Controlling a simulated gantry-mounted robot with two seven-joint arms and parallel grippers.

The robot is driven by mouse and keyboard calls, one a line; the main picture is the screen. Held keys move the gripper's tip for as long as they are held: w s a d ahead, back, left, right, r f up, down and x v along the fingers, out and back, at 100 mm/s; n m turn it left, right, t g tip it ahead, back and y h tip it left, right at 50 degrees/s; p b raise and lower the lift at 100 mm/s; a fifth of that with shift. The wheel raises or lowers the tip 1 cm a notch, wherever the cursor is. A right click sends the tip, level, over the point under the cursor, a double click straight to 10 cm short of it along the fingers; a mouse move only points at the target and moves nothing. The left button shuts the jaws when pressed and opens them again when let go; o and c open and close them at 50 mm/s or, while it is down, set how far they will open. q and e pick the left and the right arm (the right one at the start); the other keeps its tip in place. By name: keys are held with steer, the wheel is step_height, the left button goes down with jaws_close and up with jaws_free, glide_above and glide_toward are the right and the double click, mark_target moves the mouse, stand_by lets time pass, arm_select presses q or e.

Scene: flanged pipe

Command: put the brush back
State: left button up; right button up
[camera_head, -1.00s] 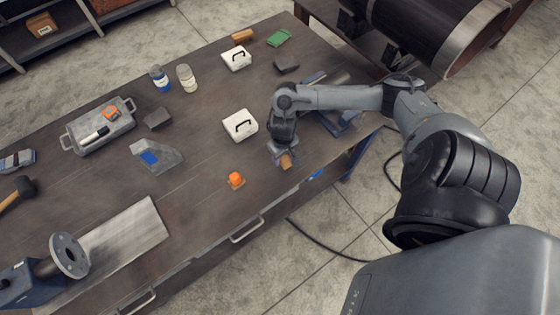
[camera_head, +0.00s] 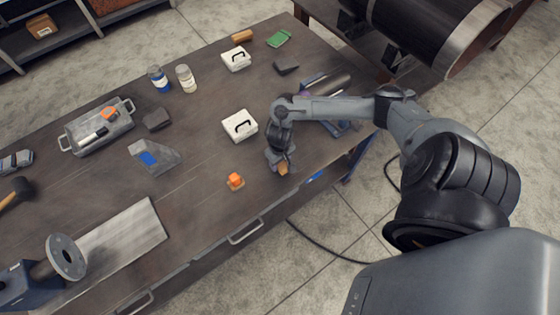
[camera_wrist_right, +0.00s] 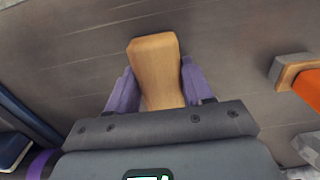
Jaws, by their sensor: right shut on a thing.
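My right gripper (camera_head: 281,168) is over the front right part of the workbench, right of an orange-topped block. It is shut on a wooden piece (camera_head: 283,169), which looks like the brush's handle. In the right wrist view the pale wooden handle (camera_wrist_right: 156,70) sits between the purple fingers of my right gripper (camera_wrist_right: 153,88). No bristles show, and I cannot tell whether it touches the bench. My left gripper is not in view.
The orange-topped block (camera_head: 235,181) has a wooden base. A white case (camera_head: 240,125) stands behind it. A grey tray (camera_head: 72,143) holds small tools at the left. Bare bench (camera_head: 205,205) lies left of the orange-topped block.

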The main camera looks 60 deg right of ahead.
steer(key=o, duration=0.9)
steer(key=shift+o, duration=0.2)
step_height(320, 180, up, 12)
steer(key=p, duration=0.3)
steer(key=w+a+n+t+y, duration=0.25)
steer(key=a+n+t, duration=0.4)
steer(key=a, duration=1.65)
steer(key=s+d+r+g+h, duration=0.1)
steer(key=s+r, duration=0.1)
steer(key=s, duration=0.3)
steer(key=s+d+r+n+g+h, duration=0.1)
steer(key=s+d+r+g, duration=0.1)
steer(key=s, duration=0.3)
steer(key=shift+r, duration=0.5)
